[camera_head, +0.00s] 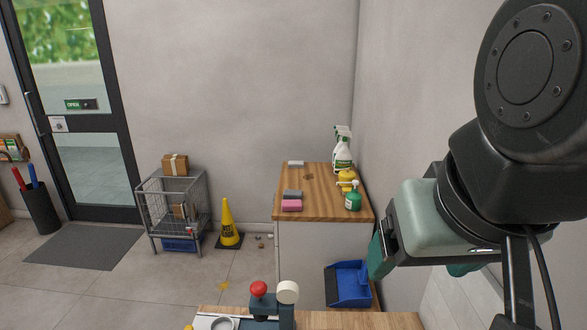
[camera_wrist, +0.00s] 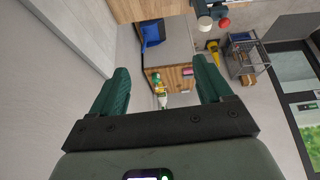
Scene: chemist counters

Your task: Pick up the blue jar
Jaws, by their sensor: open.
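I see no thing that I can make out as a blue jar in either view. My gripper (camera_head: 420,264) hangs at the right of the head view, apart from the counters and high beside the right wall. In the wrist view its two green fingers (camera_wrist: 162,85) stand wide apart with nothing between them but the distant scene. The near counter (camera_head: 370,320) shows only in part at the bottom of the head view.
On the near counter stands a dark device with a red knob (camera_head: 258,288). The far wooden counter (camera_head: 325,190) holds a green bottle (camera_head: 353,198), white spray bottles (camera_head: 343,156) and sponges (camera_head: 291,205). A blue dustpan (camera_head: 348,284), yellow cone (camera_head: 228,224) and wire cart (camera_head: 174,207) stand beyond.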

